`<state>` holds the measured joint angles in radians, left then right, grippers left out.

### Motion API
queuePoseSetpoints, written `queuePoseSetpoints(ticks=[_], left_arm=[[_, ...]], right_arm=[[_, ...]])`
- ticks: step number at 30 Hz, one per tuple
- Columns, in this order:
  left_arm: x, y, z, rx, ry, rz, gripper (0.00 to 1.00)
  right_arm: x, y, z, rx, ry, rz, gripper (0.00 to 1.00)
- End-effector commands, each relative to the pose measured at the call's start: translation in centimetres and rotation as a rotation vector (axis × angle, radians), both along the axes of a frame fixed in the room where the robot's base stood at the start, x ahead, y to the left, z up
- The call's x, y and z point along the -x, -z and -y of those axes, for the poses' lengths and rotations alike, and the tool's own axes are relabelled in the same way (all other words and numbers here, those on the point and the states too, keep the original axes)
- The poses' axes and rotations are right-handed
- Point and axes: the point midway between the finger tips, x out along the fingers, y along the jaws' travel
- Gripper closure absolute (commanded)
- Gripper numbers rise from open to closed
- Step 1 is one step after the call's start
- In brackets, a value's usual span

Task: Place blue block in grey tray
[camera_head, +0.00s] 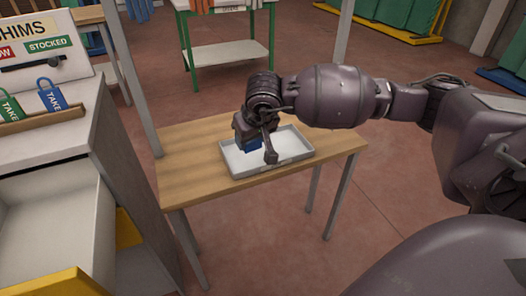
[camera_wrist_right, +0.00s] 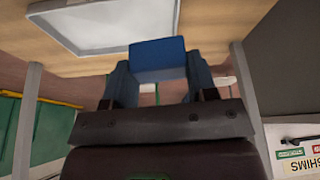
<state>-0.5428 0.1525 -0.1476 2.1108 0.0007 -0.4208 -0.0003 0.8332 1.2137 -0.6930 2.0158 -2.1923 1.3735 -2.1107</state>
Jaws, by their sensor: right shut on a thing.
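The gripper hides part of the block and tray in the head view. My left gripper is not in view.
The tray lies on a small wooden table (camera_head: 190,160) with bare wood around it. A cabinet (camera_head: 60,165) with an open drawer and a shims sign stands at the left. Blue and green padlocks rest on its ledge. A green-framed bench (camera_head: 228,55) stands behind.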

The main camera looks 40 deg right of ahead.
Motion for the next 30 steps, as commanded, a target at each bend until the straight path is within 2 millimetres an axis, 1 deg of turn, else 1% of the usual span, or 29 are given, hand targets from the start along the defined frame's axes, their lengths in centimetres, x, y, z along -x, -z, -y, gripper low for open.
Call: queuePoseSetpoints(ticks=[1,3,6,9,12,16,19,20,30], left_arm=[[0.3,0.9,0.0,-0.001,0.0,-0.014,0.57],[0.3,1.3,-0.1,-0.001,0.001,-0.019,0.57],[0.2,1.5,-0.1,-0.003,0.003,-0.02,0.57],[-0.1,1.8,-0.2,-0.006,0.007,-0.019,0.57],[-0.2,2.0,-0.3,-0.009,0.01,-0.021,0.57],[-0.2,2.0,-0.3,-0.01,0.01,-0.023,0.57],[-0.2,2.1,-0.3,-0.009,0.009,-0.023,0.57],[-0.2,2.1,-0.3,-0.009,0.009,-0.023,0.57],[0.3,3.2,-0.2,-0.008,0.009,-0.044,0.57]], right_arm=[[-1.9,0.3,2.4,0.003,0.028,-0.006,0.7],[-4.0,-0.4,5.1,0.002,0.052,-0.005,0.7],[-6.4,-1.5,8.9,0.001,0.082,-0.004,0.7],[-8.1,-2.6,12.0,0.0,0.103,-0.003,0.7],[-9.2,-3.6,14.1,0.001,0.117,-0.002,0.7],[-9.7,-4.2,15.5,0.0,0.125,-0.001,0.7],[-9.8,-3.3,15.8,-0.001,0.126,-0.003,0.7],[-9.8,-2.8,15.8,-0.002,0.126,-0.004,0.7],[-9.7,4.7,15.7,-0.002,0.126,-0.006,0.7]])
